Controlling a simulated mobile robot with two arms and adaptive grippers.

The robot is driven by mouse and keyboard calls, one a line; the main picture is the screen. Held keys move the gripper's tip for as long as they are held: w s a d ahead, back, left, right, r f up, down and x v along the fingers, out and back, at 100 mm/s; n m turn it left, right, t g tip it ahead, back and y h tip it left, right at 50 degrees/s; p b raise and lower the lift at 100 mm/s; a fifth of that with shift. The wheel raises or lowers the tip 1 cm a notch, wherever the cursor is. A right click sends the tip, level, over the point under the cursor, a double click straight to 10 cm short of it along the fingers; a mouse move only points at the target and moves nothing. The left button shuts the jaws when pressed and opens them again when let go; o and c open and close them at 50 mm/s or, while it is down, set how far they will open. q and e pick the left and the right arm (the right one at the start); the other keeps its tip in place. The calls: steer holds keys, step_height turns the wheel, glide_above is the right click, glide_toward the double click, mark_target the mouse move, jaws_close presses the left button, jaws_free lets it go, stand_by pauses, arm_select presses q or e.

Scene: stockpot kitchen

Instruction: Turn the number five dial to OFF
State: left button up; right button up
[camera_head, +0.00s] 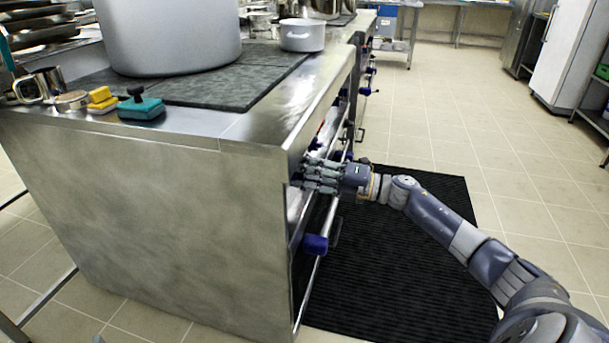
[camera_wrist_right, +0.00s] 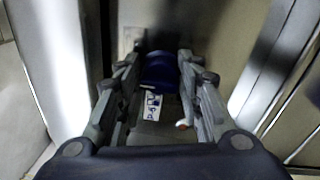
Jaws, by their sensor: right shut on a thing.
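My right gripper (camera_head: 308,178) reaches in from the right to the front of the steel range, below its top edge. In the right wrist view its fingers (camera_wrist_right: 160,65) are on both sides of a blue dial (camera_wrist_right: 160,72), shut on it. In the head view the gripper hides this dial.
The range's steel top (camera_head: 262,105) holds a large pot (camera_head: 170,35), a small pot (camera_head: 302,36) and sponges (camera_head: 140,108). A blue knob (camera_head: 315,244) sits lower on the front, near a long rail. A black mat (camera_head: 400,255) lies on the floor; tiles to the right are clear.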

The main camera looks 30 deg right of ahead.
steer(key=shift+a+f, duration=0.1)
steer(key=shift+f, duration=0.05)
steer(key=o, duration=0.9)
steer(key=shift+o, duration=0.8)
steer(key=r+v, duration=0.1)
steer(key=v, duration=1.1)
steer(key=shift+f, duration=0.4)
